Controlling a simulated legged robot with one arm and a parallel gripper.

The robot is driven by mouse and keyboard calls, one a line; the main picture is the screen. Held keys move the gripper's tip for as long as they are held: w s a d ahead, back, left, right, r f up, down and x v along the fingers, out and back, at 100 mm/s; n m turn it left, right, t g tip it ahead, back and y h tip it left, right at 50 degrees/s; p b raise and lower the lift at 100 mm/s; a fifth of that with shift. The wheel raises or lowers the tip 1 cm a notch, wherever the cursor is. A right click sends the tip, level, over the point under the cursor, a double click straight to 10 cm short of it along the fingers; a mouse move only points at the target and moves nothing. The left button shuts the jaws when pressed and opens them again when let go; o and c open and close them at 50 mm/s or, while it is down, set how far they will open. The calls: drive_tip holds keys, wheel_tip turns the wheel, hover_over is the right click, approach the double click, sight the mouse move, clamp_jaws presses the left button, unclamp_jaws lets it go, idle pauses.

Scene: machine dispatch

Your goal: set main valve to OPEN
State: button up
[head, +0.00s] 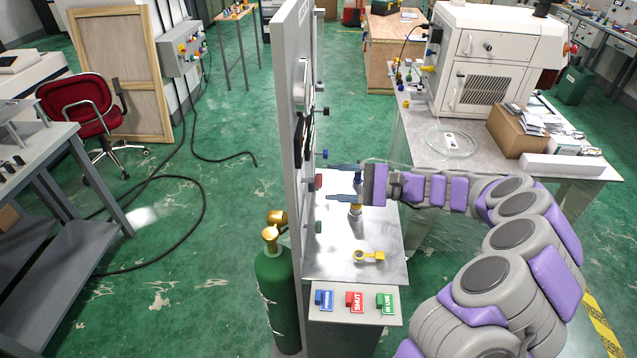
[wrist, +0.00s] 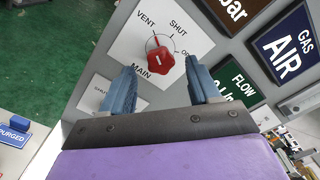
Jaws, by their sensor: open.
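The main valve's red knob (wrist: 160,66) sits on a white plate (wrist: 122,48) marked MAIN, VENT, SHUT and a partly hidden label starting "OP". In the wrist view the knob's narrow end points up, roughly between VENT and SHUT; its exact setting is hard to tell. In the head view the knob (head: 318,181) shows at the edge of the upright panel. My gripper (head: 343,183) is open beside the panel, facing it. In the wrist view its blue fingers (wrist: 163,92) stand on either side of the knob, apart from it.
The upright panel (head: 291,100) is seen nearly edge-on. Below my gripper, a shelf (head: 325,255) carries a yellow fitting (head: 368,256) and a brass-coloured piece. Blue, red (head: 355,302) and green tags stand in front. A green gas cylinder (head: 277,300) stands left of the shelf.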

sight(318, 182)
drive_tip(key=shift+a, duration=2.45)
drive_tip(key=c, duration=1)
drive_tip(key=shift+c, duration=0.2)
